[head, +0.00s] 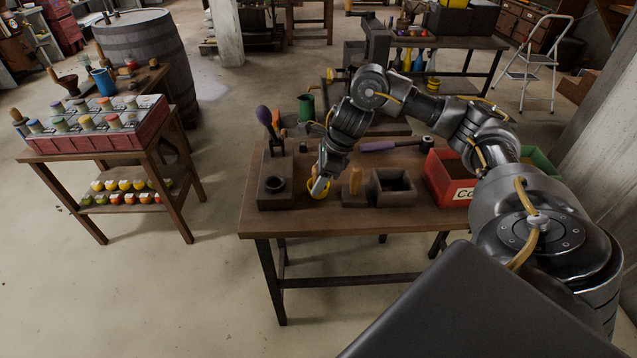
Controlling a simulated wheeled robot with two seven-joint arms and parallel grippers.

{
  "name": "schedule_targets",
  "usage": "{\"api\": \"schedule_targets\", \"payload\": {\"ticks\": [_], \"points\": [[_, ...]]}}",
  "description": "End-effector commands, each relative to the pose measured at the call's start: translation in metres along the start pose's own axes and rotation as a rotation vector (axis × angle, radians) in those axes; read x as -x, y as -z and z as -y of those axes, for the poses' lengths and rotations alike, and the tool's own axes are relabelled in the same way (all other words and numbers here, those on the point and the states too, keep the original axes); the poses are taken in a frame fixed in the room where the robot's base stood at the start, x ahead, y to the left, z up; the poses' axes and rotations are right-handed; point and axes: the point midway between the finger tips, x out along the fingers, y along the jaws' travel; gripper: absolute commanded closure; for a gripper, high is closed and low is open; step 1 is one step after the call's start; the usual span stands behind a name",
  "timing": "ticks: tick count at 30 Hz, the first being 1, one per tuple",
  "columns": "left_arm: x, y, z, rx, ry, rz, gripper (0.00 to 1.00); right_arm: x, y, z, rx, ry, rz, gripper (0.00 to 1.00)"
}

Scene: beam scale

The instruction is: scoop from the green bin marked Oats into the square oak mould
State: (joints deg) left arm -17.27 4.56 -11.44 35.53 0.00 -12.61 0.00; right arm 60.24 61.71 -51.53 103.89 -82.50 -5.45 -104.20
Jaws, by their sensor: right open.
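A square open box (394,188), dark brown, stands on the table near its front edge; it looks like the square mould. Part of a green bin (541,161) shows at the right, mostly hidden behind my right arm; no label on it can be read. My right gripper (320,187) points down at a small yellow cup (326,190), left of the square box. It is open, and its fingers overlap the cup in the picture; I cannot tell whether they touch it. My left gripper is not in view.
A red bin (440,178), label starting "Co", stands right of the square box. A block with a round hole (275,187) and a wooden-handled piece (355,181) stand nearby. A purple-handled tool (380,146) lies behind. A green cup (306,107) stands at the back.

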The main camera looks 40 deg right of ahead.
Motion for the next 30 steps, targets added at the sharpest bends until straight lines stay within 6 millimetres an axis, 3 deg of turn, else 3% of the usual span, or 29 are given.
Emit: {"api": "schedule_targets", "payload": {"ticks": [2, 14, 24, 30], "points": [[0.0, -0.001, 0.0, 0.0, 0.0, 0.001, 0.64, 0.0, 0.0, 0.0, 0.0, 0.0, 0.0, 0.5], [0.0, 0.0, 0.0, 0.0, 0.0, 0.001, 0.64, 0.0, 0.0, 0.0, 0.0, 0.0, 0.0, 1.0], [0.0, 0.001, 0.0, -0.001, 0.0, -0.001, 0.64, 0.003, -0.001, 0.0, 0.001, 0.001, 0.002, 1.0], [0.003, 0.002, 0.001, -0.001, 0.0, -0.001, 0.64, 0.02, -0.009, 0.001, 0.003, 0.004, 0.004, 1.0]]}}
